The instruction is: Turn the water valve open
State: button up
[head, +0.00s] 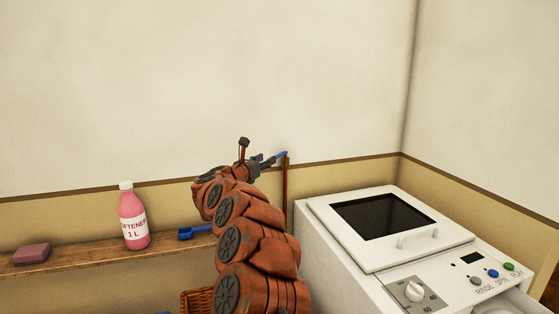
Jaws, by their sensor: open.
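The water valve shows as a small blue handle (281,155) at the wall, on top of a thin reddish-brown upright pipe (285,182). My gripper (268,161) is at the end of my arm, just left of the blue handle, with its dark fingers pointing toward it. The gripper is open. It looks very close to the handle, but I cannot tell whether they touch. My arm hides the wall and shelf below the gripper, and the valve body is too small to make out.
A white washing machine (318,216) with a dark window stands at the right. A wooden shelf (90,246) at the left holds a pink softener bottle (134,222), a pink block (31,254) and a blue scoop (196,232). A wicker basket (194,301) sits below.

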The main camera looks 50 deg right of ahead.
aim_at(280, 155)
jog(key=shift+m+g, duration=0.3)
jog(key=shift+w+d+f+p, duration=0.1)
jog(key=shift+d+p, duration=0.4)
jog(key=shift+d, duration=1.1)
jog(key=shift+d+f+p, duration=0.1)
jog(key=shift+d+p, duration=0.35)
jog(key=shift+d, duration=1.1)
jog(key=shift+w+d+p, duration=0.15)
jog(key=shift+d, duration=0.35)
jog(key=shift+w+d+p, duration=0.15)
jog(key=shift+d, duration=0.35)
jog(key=shift+c, duration=0.3)
grip_shut()
